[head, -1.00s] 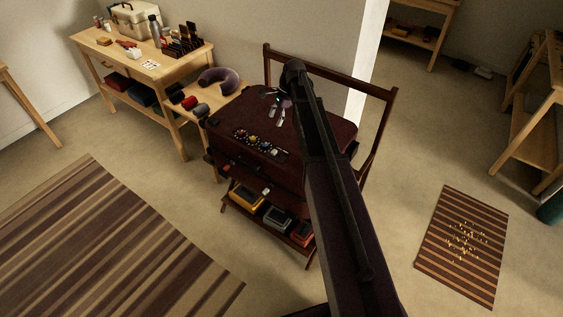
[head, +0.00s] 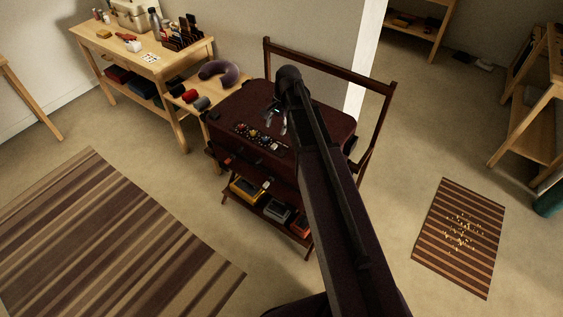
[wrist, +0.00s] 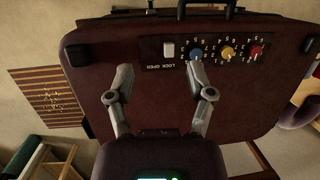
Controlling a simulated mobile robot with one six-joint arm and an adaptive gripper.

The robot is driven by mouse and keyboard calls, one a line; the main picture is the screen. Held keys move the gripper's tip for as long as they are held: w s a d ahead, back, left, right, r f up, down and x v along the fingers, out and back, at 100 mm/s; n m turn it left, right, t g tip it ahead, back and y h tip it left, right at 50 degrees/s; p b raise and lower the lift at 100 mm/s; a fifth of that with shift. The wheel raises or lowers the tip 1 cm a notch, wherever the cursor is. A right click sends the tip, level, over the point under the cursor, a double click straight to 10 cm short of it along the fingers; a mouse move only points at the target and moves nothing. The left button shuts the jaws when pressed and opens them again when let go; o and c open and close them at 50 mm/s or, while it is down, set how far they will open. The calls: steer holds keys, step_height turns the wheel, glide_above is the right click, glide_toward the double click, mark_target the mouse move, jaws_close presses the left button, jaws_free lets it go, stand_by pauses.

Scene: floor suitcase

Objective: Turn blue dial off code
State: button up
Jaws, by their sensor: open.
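The dark red suitcase (head: 322,119) lies flat on a wooden rack, and also shows in the wrist view (wrist: 150,85). A dark code strip with coloured dials (head: 258,137) runs near its front edge. In the wrist view the blue dial (wrist: 195,54) sits beside a yellow dial (wrist: 228,53) and a red dial (wrist: 257,52), each ringed by numbers. My gripper (wrist: 159,70) is open and empty over the lid. Its right fingertip is close to the blue dial; I cannot tell whether it touches. In the head view my gripper (head: 275,122) hangs just behind the strip.
A light slider (wrist: 168,49) marked LOCK and OPEN is left of the blue dial. The suitcase handle (wrist: 178,10) is past the strip. A rail (head: 330,60) rises behind the suitcase. A workbench (head: 140,55) with a neck pillow (head: 219,74) beside it stands left.

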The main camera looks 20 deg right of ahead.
steer(key=s+a+n+h, duration=0.2)
steer(key=s+n, duration=0.8)
steer(key=s, duration=0.6)
steer(key=shift+a+t+h+p, duration=0.3)
steer(key=shift+a+t+h, duration=0.1)
stand_by(0.8)
